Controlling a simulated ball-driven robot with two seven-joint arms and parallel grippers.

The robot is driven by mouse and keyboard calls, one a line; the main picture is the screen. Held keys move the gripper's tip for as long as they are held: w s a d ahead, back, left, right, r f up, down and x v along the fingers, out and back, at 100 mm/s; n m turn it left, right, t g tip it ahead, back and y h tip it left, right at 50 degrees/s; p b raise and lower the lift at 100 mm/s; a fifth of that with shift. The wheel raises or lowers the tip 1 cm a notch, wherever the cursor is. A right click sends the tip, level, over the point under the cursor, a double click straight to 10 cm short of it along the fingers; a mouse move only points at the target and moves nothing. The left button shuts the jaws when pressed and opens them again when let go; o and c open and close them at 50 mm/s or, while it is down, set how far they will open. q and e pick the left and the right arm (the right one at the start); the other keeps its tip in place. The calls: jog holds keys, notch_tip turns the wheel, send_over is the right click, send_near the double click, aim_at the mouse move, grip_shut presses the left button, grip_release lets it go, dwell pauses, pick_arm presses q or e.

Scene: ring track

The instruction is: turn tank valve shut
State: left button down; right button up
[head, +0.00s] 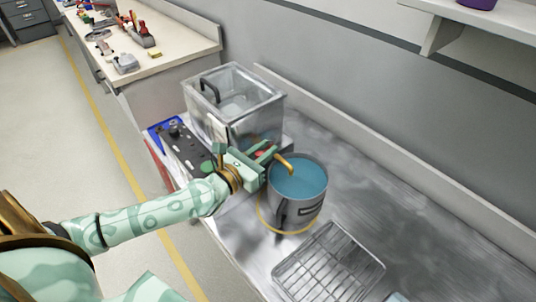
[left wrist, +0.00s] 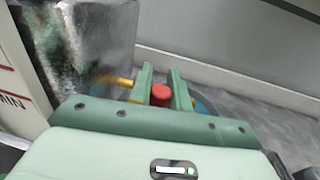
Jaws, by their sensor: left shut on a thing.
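The clear tank (head: 235,112) with a black handle on its lid stands on the metal bench. Its brass spout (head: 287,164) reaches over a grey pot (head: 297,210) filled with blue liquid. My left gripper (head: 268,152) is at the tap beside the tank and is shut on the red valve (left wrist: 161,94). In the left wrist view the valve sits between the two green fingers, with a brass pipe (left wrist: 118,81) at their left. I cannot tell whether liquid runs from the spout. My right gripper is not in view.
A black control box (head: 185,148) with a green button stands left of the tank. A wire rack (head: 328,265) lies in front of the pot. A yellow ring (head: 262,217) surrounds the pot's foot. The bench (head: 425,225) to the right is clear.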

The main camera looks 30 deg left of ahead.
pick_arm(q)
jog(key=shift+s+a+f+m+h+b, duration=0.15)
jog(key=shift+m+h+b, duration=0.35)
jog(key=shift+h, duration=0.3)
jog(key=c, duration=1.3)
grip_release()
jog(key=v, duration=1.6)
jog(key=shift+r+b, duration=0.35)
jog(key=shift+b, duration=0.05)
jog(key=shift+a, duration=0.1)
